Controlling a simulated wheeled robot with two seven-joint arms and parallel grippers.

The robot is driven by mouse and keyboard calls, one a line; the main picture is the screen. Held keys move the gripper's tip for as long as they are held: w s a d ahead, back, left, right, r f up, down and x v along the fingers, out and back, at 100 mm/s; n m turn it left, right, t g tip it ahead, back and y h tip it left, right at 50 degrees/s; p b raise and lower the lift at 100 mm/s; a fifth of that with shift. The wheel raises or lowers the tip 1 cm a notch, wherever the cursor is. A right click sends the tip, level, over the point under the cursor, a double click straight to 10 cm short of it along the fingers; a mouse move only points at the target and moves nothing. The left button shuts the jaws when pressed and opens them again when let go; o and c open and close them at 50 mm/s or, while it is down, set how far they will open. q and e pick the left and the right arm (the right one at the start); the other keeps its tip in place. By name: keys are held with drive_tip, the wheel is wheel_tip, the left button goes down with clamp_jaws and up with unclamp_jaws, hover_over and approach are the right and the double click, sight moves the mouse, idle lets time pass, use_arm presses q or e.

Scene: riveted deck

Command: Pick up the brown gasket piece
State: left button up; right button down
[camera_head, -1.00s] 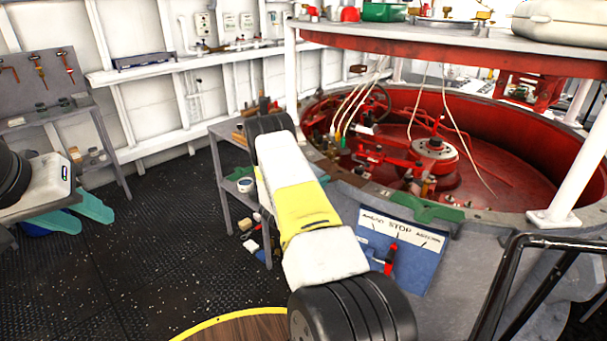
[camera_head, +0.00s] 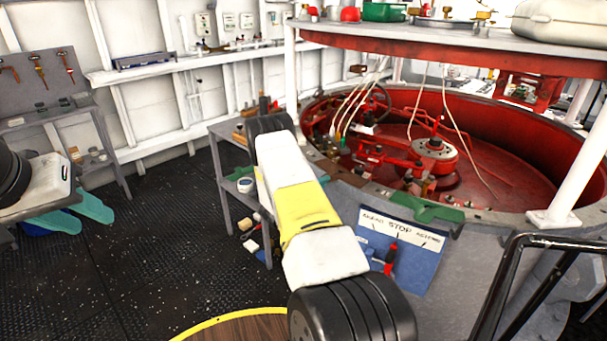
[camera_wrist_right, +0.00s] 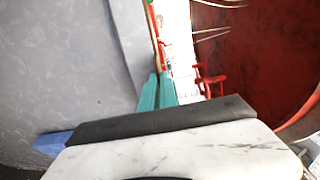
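I cannot pick out a brown gasket piece for certain in either view. Small brown pieces (camera_head: 239,137) lie on the grey bench (camera_head: 226,128) beside my right wrist in the head view.
A round red well (camera_head: 490,180) with machinery stands at the right, under a white-topped shelf (camera_head: 450,38). A blue STOP panel (camera_head: 410,270) is on its near side. A black rail (camera_head: 500,275) is at lower right. A tool bench (camera_head: 60,115) stands at far left.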

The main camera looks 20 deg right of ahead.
drive_tip(key=shift+r, duration=0.1)
idle(0.4)
wheel_tip(320, 180, up, 2)
drive_tip(key=shift+r, duration=0.15)
drive_tip(key=shift+a, duration=0.1)
drive_tip(key=s+a+r, duration=0.2)
drive_tip(key=a, duration=0.4)
drive_tip(key=s+a+r, duration=0.3)
drive_tip(key=a, duration=0.3)
drive_tip(key=shift+s+a, duration=0.2)
drive_tip(key=shift+a, duration=0.2)
drive_tip(key=shift+w, duration=0.1)
